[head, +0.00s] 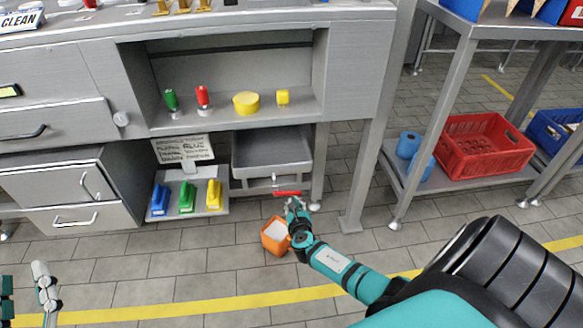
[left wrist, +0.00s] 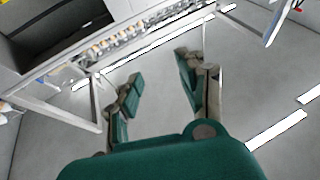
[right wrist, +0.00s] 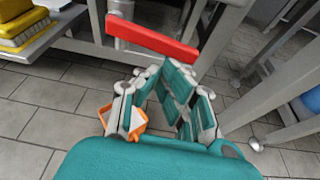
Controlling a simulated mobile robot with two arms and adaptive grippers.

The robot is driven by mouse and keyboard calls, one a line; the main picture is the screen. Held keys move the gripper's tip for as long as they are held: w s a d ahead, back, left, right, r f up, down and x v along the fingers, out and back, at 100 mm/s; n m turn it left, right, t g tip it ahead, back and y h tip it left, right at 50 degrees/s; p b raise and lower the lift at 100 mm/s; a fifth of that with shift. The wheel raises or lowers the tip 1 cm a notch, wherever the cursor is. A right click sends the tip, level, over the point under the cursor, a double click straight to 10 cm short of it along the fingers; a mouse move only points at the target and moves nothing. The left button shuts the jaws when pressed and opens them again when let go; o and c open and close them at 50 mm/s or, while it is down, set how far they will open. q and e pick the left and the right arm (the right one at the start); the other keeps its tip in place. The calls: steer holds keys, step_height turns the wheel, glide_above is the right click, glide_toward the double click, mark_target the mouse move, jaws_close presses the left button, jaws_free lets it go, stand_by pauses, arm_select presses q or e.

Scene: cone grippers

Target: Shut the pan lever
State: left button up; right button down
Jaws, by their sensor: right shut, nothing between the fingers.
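The pan lever is a red bar (head: 288,193) under the front of the grey pan (head: 272,155), at the bottom of the metal counter. In the right wrist view the lever (right wrist: 150,38) runs across the top, sloping down to the right. My right gripper (head: 293,202) is shut and empty just below the lever. In the right wrist view its fingertips (right wrist: 163,72) come together close under the bar; I cannot tell whether they touch it. My left gripper (left wrist: 160,68) is open and empty over bare floor, away from the counter. Its fingers also show at the lower left of the head view.
An orange container (head: 275,236) stands on the floor beside my right gripper. Blue, green and yellow brushes (head: 187,196) lie on a low shelf left of the pan. A shelf leg (head: 375,140) and a rack with a red crate (head: 484,147) stand to the right.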

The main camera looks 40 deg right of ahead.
arm_select(q)
steer(key=shift+w+a+f+g+y+p, duration=0.15)
steer(key=shift+w+f+g+y, duration=0.1)
steer(key=shift+f+g, duration=0.45)
steer(key=shift+w+f+g+y+p, duration=0.2)
steer(key=shift+f+g, duration=0.25)
steer(key=shift+f, duration=0.5)
steer(key=shift+w+a+f+g+y+p, duration=0.1)
steer(key=shift+w+f+g+y, duration=0.15)
steer(key=shift+f+g, duration=0.45)
arm_select(e)
steer(key=shift+d+r+n+h, duration=0.1)
steer(key=shift+r+n+h, duration=0.2)
steer(key=shift+n, duration=0.1)
arm_select(q)
steer(key=shift+f, duration=0.1)
